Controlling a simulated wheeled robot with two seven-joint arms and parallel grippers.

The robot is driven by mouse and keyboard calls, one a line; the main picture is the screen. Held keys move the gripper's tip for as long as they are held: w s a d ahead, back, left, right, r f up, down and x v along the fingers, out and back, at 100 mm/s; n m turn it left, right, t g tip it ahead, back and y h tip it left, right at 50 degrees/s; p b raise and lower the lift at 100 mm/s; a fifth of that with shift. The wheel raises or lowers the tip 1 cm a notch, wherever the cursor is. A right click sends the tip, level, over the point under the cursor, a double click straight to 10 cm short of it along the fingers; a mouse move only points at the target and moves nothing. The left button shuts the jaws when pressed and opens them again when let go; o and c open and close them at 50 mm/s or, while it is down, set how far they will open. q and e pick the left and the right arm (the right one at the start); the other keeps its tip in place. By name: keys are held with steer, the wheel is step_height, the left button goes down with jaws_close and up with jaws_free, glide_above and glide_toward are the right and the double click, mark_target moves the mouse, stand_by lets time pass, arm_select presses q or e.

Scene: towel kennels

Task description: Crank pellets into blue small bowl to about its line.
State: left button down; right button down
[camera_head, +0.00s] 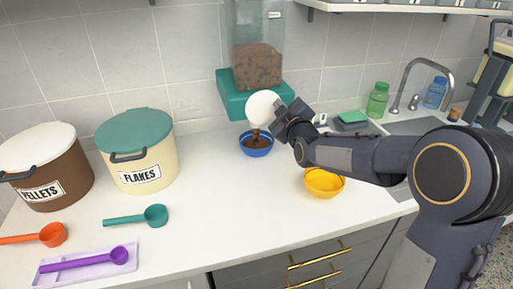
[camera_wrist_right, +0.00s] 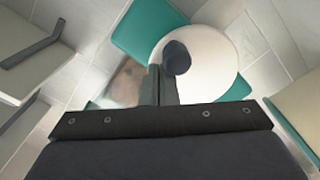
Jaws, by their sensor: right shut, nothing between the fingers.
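The dispenser has a clear hopper (camera_head: 257,42) holding brown pellets (camera_head: 258,68) and a teal body (camera_head: 231,94). Its round white crank disc (camera_head: 262,106) faces me; in the wrist view the disc (camera_wrist_right: 208,62) carries a dark knob (camera_wrist_right: 177,57). The small blue bowl (camera_head: 257,151) sits on the counter below, with brown pellets inside. A brown streak shows between disc and bowl. Its line cannot be made out. My right gripper (camera_head: 281,117) is shut and empty, its fingertips (camera_wrist_right: 165,75) beside the knob; contact is unclear. My left gripper is not in view.
A yellow bowl (camera_head: 324,182) stands under my right forearm. Pellets (camera_head: 51,178) and flakes (camera_head: 137,160) bins stand at left. Orange (camera_head: 51,235), teal (camera_head: 155,215) and purple (camera_head: 118,255) scoops lie in front. The sink (camera_head: 411,126) is at right. The middle counter is clear.

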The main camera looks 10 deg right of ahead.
steer(key=s, duration=0.8)
steer(key=shift+s+d+b, duration=0.2)
steer(key=shift+s+b, duration=0.1)
stand_by(0.6)
